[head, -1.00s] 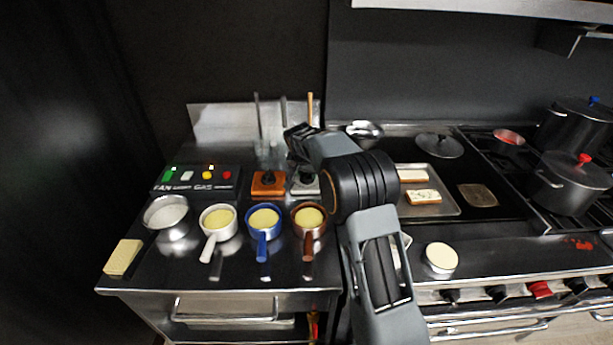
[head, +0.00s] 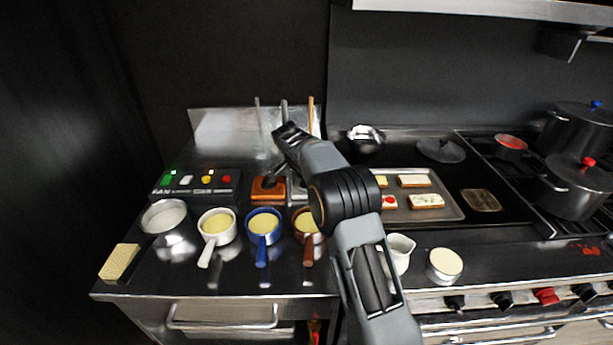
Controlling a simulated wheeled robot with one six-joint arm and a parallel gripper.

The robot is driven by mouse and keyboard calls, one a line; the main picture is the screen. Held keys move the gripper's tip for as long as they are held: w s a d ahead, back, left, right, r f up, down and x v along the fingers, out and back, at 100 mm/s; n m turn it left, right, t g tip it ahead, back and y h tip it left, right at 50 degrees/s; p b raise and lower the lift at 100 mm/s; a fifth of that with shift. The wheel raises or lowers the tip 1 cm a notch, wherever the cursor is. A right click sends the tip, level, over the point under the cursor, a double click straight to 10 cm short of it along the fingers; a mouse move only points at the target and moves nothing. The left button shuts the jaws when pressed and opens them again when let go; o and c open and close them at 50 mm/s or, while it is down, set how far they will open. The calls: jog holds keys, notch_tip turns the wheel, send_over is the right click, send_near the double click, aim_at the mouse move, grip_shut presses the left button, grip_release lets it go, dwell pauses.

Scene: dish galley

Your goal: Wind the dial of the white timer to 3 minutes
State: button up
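The white timer (head: 298,192) stands on the steel counter, just right of the orange-brown timer (head: 267,194). Only a pale sliver of it shows; my arm hides most of it, including its dial and any reading. My arm reaches over the counter from the front right, with its wrist above and behind the timers. My gripper (head: 273,180) seems to be the dark shape low over the orange-brown timer, left of the white one. Its fingers are too small and dark to tell whether they are open or shut, or whether they touch the orange-brown timer.
Left of the timers is a switch panel (head: 197,184). In front stand a steel pot (head: 165,217) and white, blue and brown saucepans (head: 217,226). A tray (head: 445,211) with bread slices and a white jug (head: 399,252) are right of my arm. Upright utensils stand behind.

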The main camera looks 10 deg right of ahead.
dwell(0.4)
jog(key=o, duration=0.8)
jog(key=shift+o, duration=0.2)
jog(key=shift+r, duration=0.1)
jog(key=v, duration=1.3)
jog(key=shift+r, duration=0.35)
jog(key=shift+a, duration=0.1)
